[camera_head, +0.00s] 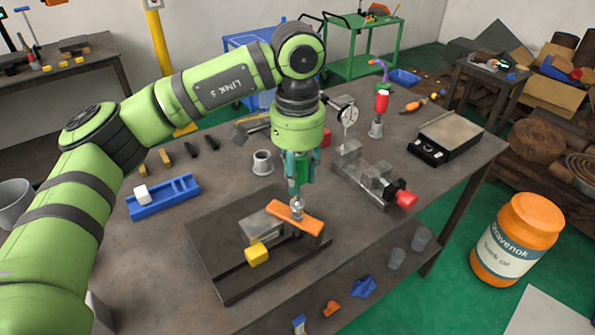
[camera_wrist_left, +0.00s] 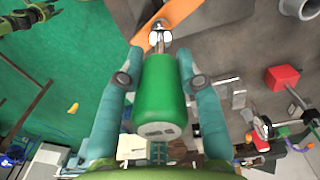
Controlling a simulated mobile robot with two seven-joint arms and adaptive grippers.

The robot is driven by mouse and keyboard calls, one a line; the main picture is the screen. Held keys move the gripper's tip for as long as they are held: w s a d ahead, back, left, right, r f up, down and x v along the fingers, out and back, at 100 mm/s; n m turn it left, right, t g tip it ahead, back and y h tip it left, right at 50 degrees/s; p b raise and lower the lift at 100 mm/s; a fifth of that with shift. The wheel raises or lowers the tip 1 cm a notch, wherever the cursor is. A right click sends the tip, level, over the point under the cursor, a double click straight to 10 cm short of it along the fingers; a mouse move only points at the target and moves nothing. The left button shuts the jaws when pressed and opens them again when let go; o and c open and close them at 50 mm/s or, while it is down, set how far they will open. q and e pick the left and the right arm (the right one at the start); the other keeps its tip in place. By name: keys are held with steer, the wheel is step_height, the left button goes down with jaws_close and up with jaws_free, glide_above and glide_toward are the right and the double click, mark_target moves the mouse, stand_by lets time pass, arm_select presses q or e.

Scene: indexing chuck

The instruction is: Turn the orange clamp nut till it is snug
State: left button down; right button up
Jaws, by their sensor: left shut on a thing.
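The orange clamp bar (camera_head: 293,215) lies across a grey block on a dark plate. A shiny metal nut (camera_head: 297,208) stands on the bar. My left gripper (camera_head: 299,178) points straight down above it, shut on the green handle (camera_wrist_left: 165,92) of an upright driver tool. In the left wrist view the teal fingers flank the handle. The tool's metal shaft reaches down to the nut (camera_wrist_left: 157,36) on the orange bar (camera_wrist_left: 172,14). Whether the tip is fully seated over the nut cannot be told. My right gripper is not in view.
A yellow block (camera_head: 257,254) sits close to the clamp. A red-handled vise (camera_head: 378,185) and a dial gauge (camera_head: 348,115) stand to the right. A blue tray (camera_head: 163,197) lies to the left. Bare tabletop lies between the tray and the plate.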

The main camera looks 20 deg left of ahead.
arm_select(q)
steer(key=n+b, duration=0.1)
steer(key=n, duration=0.4)
steer(key=shift+n, duration=0.3)
steer(key=n+b, duration=0.1)
steer(key=n, duration=0.3)
steer(key=shift+f+b, duration=0.7)
steer(key=shift+f, duration=0.05)
stand_by(1.0)
